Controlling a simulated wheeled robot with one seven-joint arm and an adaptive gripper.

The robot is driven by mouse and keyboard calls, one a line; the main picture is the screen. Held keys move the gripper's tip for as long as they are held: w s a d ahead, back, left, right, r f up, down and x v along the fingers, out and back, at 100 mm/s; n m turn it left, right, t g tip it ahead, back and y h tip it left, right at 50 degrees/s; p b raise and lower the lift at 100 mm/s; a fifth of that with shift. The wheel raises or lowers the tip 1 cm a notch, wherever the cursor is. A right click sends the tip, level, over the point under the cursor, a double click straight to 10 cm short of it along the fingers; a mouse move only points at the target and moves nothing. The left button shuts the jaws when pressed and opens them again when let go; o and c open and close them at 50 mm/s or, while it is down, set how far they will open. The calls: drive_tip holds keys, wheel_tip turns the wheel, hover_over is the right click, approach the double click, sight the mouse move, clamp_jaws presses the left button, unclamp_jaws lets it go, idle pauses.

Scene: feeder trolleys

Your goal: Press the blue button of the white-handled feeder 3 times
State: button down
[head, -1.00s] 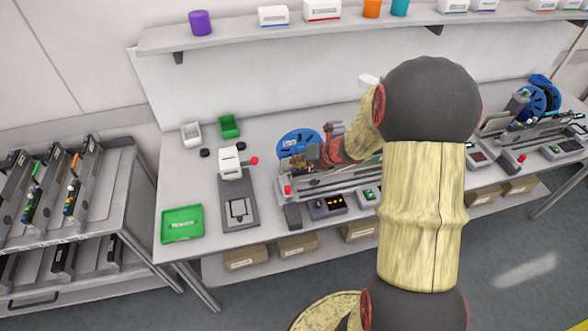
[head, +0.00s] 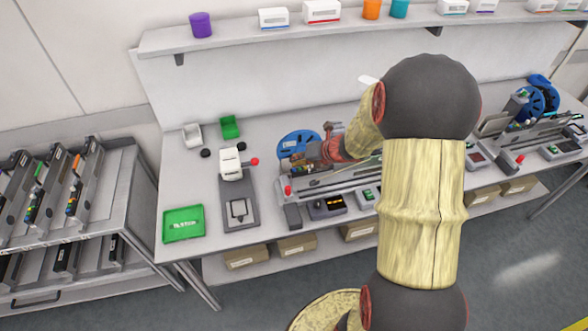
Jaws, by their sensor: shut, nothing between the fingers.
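My arm reaches over the bench, and my gripper (head: 316,154) is small and partly hidden at its far end, pointing left beside a blue reel (head: 296,144). It is shut and empty, close above the long grey feeder station (head: 335,183). A small pale upright part (head: 328,129) stands just behind the gripper; I cannot tell if it is a white handle. Several dark feeders stand in the left trolley, with a green handle (head: 39,169) and an orange handle (head: 76,162) showing. Small coloured buttons (head: 72,196) show on them. I cannot make out the blue button being touched.
A grey press with a red knob (head: 255,161), a green tray (head: 183,223) and small bins (head: 230,127) stand left on the bench. A second station with a blue reel (head: 541,96) is at the right. A shelf (head: 235,37) runs along the back.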

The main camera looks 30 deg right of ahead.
sight(296, 169)
drive_tip(key=shift+r+p, duration=2.4)
drive_tip(key=shift+r, duration=0.1)
